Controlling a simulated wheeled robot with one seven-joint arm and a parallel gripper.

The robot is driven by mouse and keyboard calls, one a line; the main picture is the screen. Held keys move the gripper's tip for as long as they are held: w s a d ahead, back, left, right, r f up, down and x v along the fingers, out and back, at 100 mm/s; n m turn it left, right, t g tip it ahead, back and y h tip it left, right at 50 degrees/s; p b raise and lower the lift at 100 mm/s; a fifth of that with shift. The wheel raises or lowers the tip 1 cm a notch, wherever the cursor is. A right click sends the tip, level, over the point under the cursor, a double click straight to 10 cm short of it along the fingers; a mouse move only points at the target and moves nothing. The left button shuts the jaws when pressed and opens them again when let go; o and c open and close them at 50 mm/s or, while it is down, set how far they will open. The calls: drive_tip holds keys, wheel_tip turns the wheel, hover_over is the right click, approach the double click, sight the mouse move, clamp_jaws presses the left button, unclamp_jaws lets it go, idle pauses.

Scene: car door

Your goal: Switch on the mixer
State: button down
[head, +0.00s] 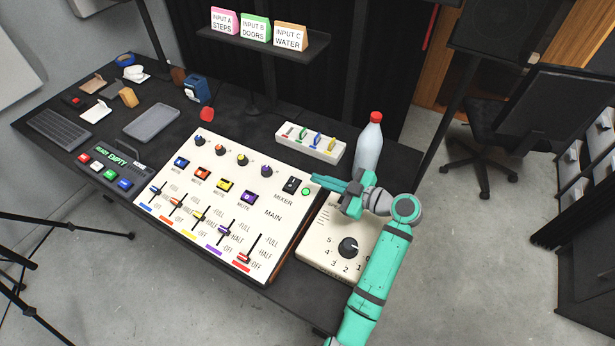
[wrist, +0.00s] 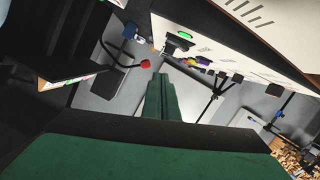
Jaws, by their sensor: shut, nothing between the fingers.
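The mixer (head: 235,165) is a white panel with knobs, coloured buttons and sliders on the table. Its black power switch (head: 291,186) sits at the upper right corner above the word MIXER. A bright green light (head: 306,191) is beside the switch. In the wrist view the switch (wrist: 178,42) and the green light (wrist: 184,35) show beyond the fingers. My gripper (head: 317,180) is shut and empty, just right of the switch and light. It appears apart from the switch. Which way the switch is tipped is too small to tell.
A cream dial box (head: 312,262) lies under my arm. A bottle with a red cap (head: 368,148) stands close behind my gripper. A white strip with coloured switches (head: 310,143) is behind the mixer. A shelf with label cards (head: 262,42) stands above the back edge.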

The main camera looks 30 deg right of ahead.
drive_tip(key=shift+v, duration=1.3)
drive_tip(key=shift+d, duration=0.1)
